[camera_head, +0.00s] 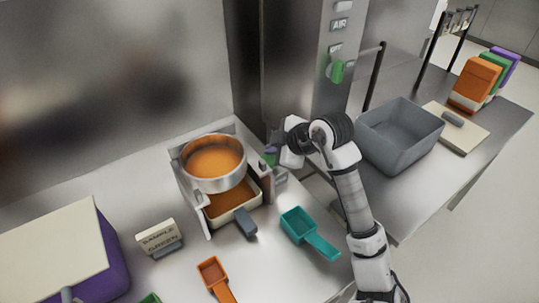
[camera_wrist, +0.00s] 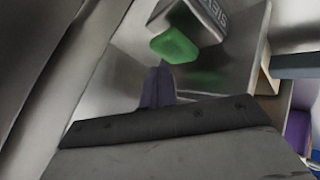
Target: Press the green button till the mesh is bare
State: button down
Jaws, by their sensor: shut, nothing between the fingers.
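The green button (camera_head: 270,159) is on the right side of the sifter stand; it shows large in the wrist view (camera_wrist: 175,45). My gripper (camera_head: 271,149) is shut and empty, with its dark purple fingertips (camera_wrist: 157,87) right by the button. I cannot tell whether they touch it. The round metal sieve (camera_head: 216,182) sits on the stand. Orange powder (camera_head: 215,157) covers its mesh, so no bare mesh shows. Under it, a pale tray (camera_head: 240,208) with a grey handle holds orange powder.
A teal scoop (camera_head: 298,224), an orange scoop (camera_head: 212,272) and a sample sign (camera_head: 158,237) lie in front. A purple box (camera_head: 113,256) stands at left. A grey bin (camera_head: 400,135) is at right. A green wall knob (camera_head: 337,72) is behind my arm.

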aim_at(273, 161)
jog(key=shift+r, duration=0.1)
notch_tip(273, 161, up, 5)
jog(key=p, duration=0.3)
jog(key=shift+p, duration=0.35)
dwell(0.8)
